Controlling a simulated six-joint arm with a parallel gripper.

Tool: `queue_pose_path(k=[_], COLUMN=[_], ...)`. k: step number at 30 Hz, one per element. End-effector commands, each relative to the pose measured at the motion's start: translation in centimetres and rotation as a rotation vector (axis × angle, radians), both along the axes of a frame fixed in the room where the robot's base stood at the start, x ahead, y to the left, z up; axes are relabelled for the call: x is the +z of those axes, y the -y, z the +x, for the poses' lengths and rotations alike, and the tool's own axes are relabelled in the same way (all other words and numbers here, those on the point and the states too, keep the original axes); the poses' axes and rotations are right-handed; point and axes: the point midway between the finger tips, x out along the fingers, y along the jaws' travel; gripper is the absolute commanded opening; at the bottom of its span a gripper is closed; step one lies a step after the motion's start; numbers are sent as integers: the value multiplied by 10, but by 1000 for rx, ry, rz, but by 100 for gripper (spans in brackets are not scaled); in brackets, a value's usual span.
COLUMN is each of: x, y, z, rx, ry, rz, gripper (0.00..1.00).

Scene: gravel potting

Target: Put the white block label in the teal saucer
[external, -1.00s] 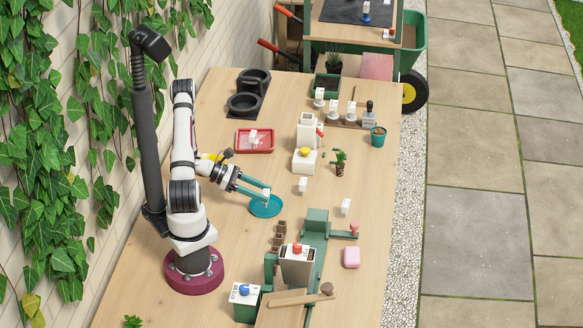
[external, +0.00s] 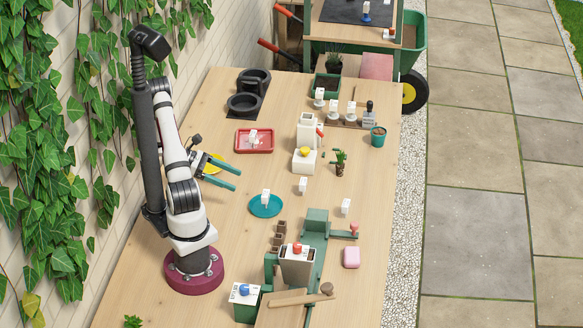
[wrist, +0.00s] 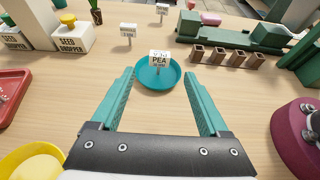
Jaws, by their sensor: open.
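A white block label (external: 265,197) stands upright in the teal saucer (external: 254,209). In the wrist view the label (wrist: 159,59) reads "PEA" and stands inside the saucer (wrist: 143,80), with its base in the dish. My gripper (external: 238,180) is open and empty, up and to the left of the saucer in the external view. In the wrist view the two teal fingers of my gripper (wrist: 158,88) are wide apart, with the saucer and label beyond them. Nothing is between the fingers.
Two more white block labels stand on the table, one (external: 302,185) right of the saucer and another (external: 346,206) farther right. A red tray (external: 240,147) holds another label. Small brown pots (external: 279,238) and a green press (external: 316,225) stand near the saucer. A yellow dish (wrist: 37,163) is beside my gripper.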

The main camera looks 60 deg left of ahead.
Motion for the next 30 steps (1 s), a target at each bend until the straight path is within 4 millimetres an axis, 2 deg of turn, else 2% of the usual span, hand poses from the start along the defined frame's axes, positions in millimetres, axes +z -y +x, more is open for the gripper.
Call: queue_pose_path(k=[3,8,11,14,15,16,18,19,21,24,27,30], x=[6,8,25,62,78,88,107,114,125,135,140,142], y=[-10,-11,13,75,103,122,154,162,170,167,162,160], z=[-10,-12,-6,-8,-17,-27,-55,-67,-92,-110,-116,-116], rx=[1,-8,-167,-590,-810,-980,-1378,-1543,-1895,-2264,-2465,-2532], ry=[0,2,16,82,129,172,291,348,485,652,749,782], rz=[0,4,94,321,433,519,718,800,977,1175,1288,1328], gripper=[78,78,78,78,78,78,78,78,78,78,78,78])
